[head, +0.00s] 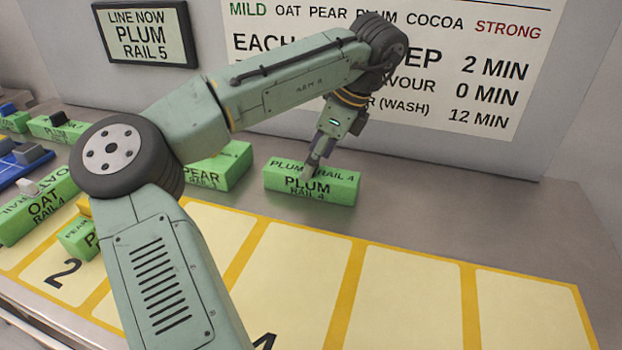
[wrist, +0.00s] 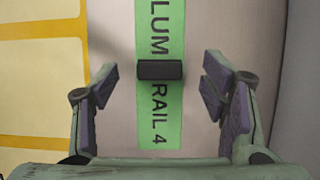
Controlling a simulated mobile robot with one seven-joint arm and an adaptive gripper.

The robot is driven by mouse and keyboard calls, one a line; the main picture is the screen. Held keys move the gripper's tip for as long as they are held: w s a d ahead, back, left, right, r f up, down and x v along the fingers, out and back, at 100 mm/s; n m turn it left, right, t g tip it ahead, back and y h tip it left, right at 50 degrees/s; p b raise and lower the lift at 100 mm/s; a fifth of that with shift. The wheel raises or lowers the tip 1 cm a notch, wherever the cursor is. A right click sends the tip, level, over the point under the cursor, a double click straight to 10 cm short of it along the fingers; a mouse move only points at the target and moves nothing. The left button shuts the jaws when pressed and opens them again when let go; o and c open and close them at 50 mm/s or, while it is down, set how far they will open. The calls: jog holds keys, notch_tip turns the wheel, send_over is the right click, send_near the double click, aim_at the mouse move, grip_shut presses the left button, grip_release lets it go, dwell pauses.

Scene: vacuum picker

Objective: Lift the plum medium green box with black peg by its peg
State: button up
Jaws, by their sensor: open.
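The green box (head: 312,186) labelled PLUM RAIL 4 sits on the grey table behind the yellow-marked slots. In the wrist view its green top (wrist: 158,108) runs up and down the picture, with a black peg (wrist: 160,70) standing on it. My gripper (head: 318,160) is over this box, pointing down. In the wrist view my gripper (wrist: 160,90) is open, one finger on each side of the box and apart from it. The peg lies between the fingers, slightly toward the top of the picture. In the head view my gripper hides the peg.
A green PEAR box (head: 222,165) stands just left of the plum box. A green OAT box (head: 40,208), a small PEAR box (head: 78,236) and a blue box (head: 22,165) are farther left. A wall sign (head: 380,60) stands behind. The slots (head: 410,300) at front right are empty.

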jog(key=p+x, duration=0.1)
jog(key=x, duration=0.3)
jog(key=shift+a+f, duration=0.25)
jog(key=shift+a, duration=0.1)
jog(key=shift+f, duration=0.25)
jog(key=c, duration=1.3)
